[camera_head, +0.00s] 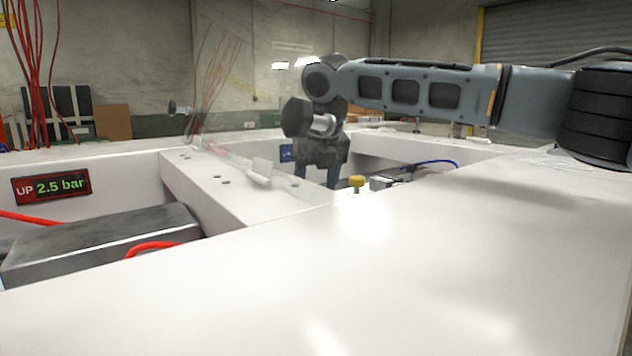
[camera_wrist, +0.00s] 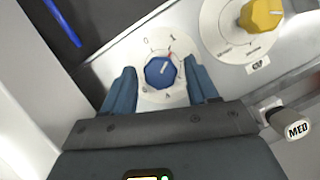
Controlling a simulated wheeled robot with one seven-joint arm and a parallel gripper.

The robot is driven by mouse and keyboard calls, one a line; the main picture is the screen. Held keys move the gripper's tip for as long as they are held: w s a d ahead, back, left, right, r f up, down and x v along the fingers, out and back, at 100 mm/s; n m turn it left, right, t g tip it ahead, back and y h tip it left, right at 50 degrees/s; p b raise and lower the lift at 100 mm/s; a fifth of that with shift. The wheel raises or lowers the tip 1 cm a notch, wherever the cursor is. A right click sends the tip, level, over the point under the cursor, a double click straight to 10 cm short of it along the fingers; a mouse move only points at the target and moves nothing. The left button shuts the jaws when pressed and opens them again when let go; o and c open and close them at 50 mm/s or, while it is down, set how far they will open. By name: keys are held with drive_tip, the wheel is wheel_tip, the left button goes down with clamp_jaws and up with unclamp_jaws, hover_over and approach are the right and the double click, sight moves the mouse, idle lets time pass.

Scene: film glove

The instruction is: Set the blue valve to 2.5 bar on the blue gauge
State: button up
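The blue valve (camera_wrist: 160,72) is a round knob on a white dial plate in the wrist view, with a pale mark toward its upper right and a red mark on the dial beside it. My gripper (camera_wrist: 159,68) is open, one finger on each side of the knob, with a visible gap on both sides. In the head view my gripper (camera_head: 316,174) points down into the recess behind the white ledge, and the blue valve is hidden there. A small blue panel (camera_head: 286,152) shows left of my gripper; I cannot tell if it is the blue gauge, and no reading is legible.
A yellow knob (camera_wrist: 262,15) stands close right of the blue valve, also seen in the head view (camera_head: 356,182). A lever marked MED (camera_wrist: 297,130) is near my right finger. A red sign (camera_head: 51,187) reads UP 2.5 bar. The white front surface (camera_head: 400,270) is clear.

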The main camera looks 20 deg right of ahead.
drive_tip(key=c, duration=0.9)
drive_tip(key=shift+a+r+m+p, duration=0.15)
drive_tip(key=shift+m+p, duration=0.15)
drive_tip(key=shift+p, duration=0.3)
drive_tip(key=shift+r+m+h+p, duration=0.1)
drive_tip(key=shift+m+h+p, duration=0.4)
drive_tip(key=shift+p, duration=0.5)
drive_tip(key=shift+m+p, duration=0.8)
drive_tip(key=shift+p, duration=0.35)
drive_tip(key=m+g+h+p, duration=0.1)
drive_tip(key=m+p, duration=0.2)
drive_tip(key=m+h+p, duration=0.1)
drive_tip(key=m+p, duration=0.2)
drive_tip(key=p, duration=0.1)
drive_tip(key=shift+w+a+m+g, duration=0.1)
drive_tip(key=shift+a+m+g, duration=0.05)
drive_tip(key=shift+m+g, duration=0.2)
drive_tip(key=m+g+p, duration=0.1)
drive_tip(key=m, duration=0.1)
drive_tip(key=m+h+p, duration=0.1)
drive_tip(key=m, duration=0.1)
drive_tip(key=shift+w+f+g+p, duration=0.1)
drive_tip(key=shift+f+g+p, duration=0.1)
drive_tip(key=shift+g+p, duration=0.15)
drive_tip(key=shift+w+m+g, duration=0.15)
drive_tip(key=shift+m+g, duration=0.55)
drive_tip(key=shift+m, duration=1.25)
